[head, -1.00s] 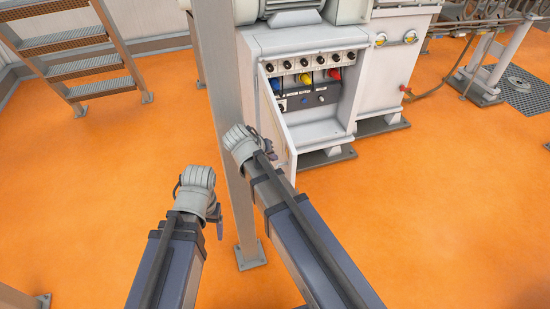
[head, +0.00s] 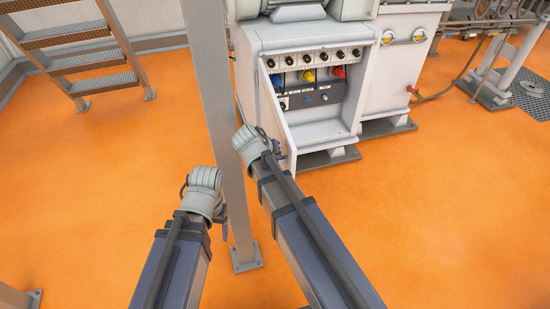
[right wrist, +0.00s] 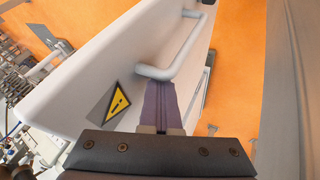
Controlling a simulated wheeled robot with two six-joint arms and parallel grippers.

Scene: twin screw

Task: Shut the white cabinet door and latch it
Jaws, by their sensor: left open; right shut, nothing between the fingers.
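The white cabinet (head: 250,85) stands open in the head view. Its white door (head: 271,112) is on the left side of the opening, swung out towards me and seen nearly edge-on. The right wrist view shows the door's face (right wrist: 75,75) with a yellow warning triangle (right wrist: 119,101) and a grey bar handle (right wrist: 187,52). My right gripper (right wrist: 160,88) is shut and empty, its tips close to the handle's bend; I cannot tell whether they touch. It also shows beside the door in the head view (head: 277,150). My left gripper (head: 225,230) is open, apart from the cabinet. No latch is distinguishable.
A grey post (head: 222,130) stands between my arms, close to both. Inside the cabinet are coloured connectors (head: 308,75) and a row of black knobs. Metal steps (head: 75,60) stand at the far left. The orange floor (head: 440,220) is clear at the right.

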